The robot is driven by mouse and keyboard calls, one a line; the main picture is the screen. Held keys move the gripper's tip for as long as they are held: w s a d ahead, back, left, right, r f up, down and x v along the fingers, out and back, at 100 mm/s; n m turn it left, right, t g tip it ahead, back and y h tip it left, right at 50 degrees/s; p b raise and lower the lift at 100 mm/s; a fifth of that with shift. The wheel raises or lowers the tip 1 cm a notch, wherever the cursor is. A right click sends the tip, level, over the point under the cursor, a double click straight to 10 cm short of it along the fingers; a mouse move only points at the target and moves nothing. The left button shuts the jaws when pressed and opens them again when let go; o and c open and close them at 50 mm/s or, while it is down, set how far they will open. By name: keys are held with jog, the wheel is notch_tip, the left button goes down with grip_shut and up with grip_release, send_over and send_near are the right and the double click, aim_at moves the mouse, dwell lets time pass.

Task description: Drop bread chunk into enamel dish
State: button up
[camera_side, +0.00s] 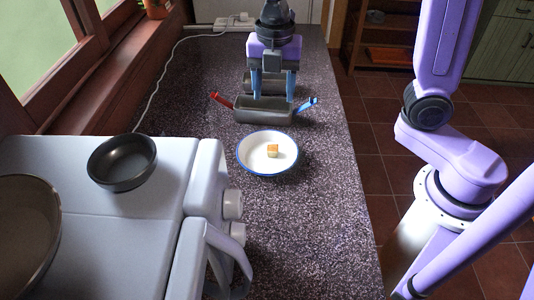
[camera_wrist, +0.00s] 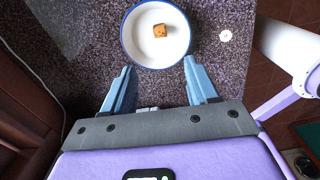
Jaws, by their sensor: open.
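The enamel dish (camera_side: 249,163) is white with a blue rim and stands on the dark speckled counter. It also shows at the top of the wrist view (camera_wrist: 143,46). The bread chunk (camera_side: 272,151), a small orange-brown cube, lies inside the dish, and it shows there in the wrist view (camera_wrist: 160,30) too. My gripper (camera_side: 273,98) is behind the dish in the side view, fingers pointing down. Its blue fingers are wide apart in the wrist view (camera_wrist: 160,80), with nothing between them. The bread is apart from the fingers.
A grey loaf-shaped pan (camera_side: 262,115) with red and blue ends is close to my fingers. A white appliance (camera_side: 120,225) carrying a dark bowl (camera_side: 122,172) stands at the left. The counter (camera_side: 310,235) in front of the dish is clear.

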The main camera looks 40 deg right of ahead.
notch_tip(320, 180, up, 8)
jog(key=shift+r, duration=0.25)
jog(key=s+d+f+m, duration=0.4)
jog(key=s+f+m, duration=0.1)
jog(key=s, duration=0.5)
jog(key=s+d+f+m, duration=0.5)
jog(key=s+m, duration=0.3)
jog(key=s, duration=0.3)
jog(key=shift+s+d+f, duration=0.2)
jog(key=shift+s+f, duration=0.1)
jog(key=shift+f, duration=0.5)
dwell(0.4)
